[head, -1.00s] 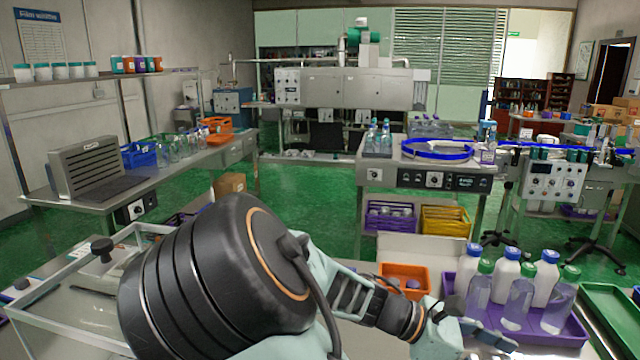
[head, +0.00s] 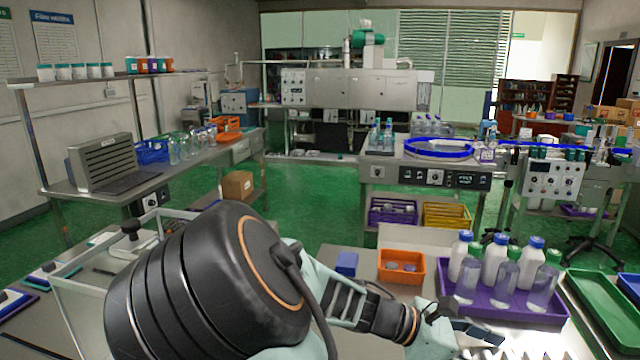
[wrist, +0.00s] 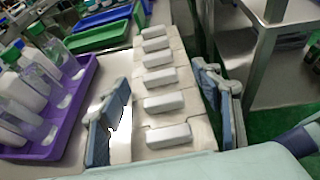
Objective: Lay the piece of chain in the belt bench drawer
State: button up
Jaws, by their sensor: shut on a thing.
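The piece of chain (wrist: 163,103), pale cream links with raised light-grey blocks, lies between the two fingers of my gripper (wrist: 160,112) in the wrist view and runs away from me. My gripper is shut on it. In the head view my gripper (head: 470,332) is at the lower right, above the near bench, in front of the purple tray. White toothed edges of the chain (head: 510,354) show just below it, cut off by the picture's bottom edge. I cannot make out the belt bench drawer in either view.
A purple tray (head: 447,287) of bottles stands close beyond my gripper. An orange bin (head: 401,278) and a blue box (head: 346,264) are left of it, a green tray (head: 605,312) right. A metal leg (wrist: 253,75) stands right of the chain. Green floor (head: 300,195) is open beyond.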

jog(key=w+a+f+n+t+y, duration=0.1)
jog(key=w+a+n+t, duration=0.2)
jog(key=a, duration=0.3)
jog(key=w+a+f+n+t+y, duration=0.1)
jog(key=w+a+n+t, duration=0.2)
jog(key=w+a, duration=0.2)
jog(key=w+a+f+n+t+y, duration=0.1)
jog(key=w+a+n+t, duration=0.2)
jog(key=a, duration=0.4)
jog(key=shift+w+f+t, duration=0.35)
jog(key=shift+w+t, duration=0.05)
jog(key=shift+w, duration=0.25)
jog(key=shift+d+r+p, duration=0.25)
jog(key=shift+r+p, duration=0.2)
jog(key=shift+p, duration=0.1)
notch_tip(320, 180, up, 9)
jog(key=p, duration=1.5)
jog(key=shift+f, duration=0.15)
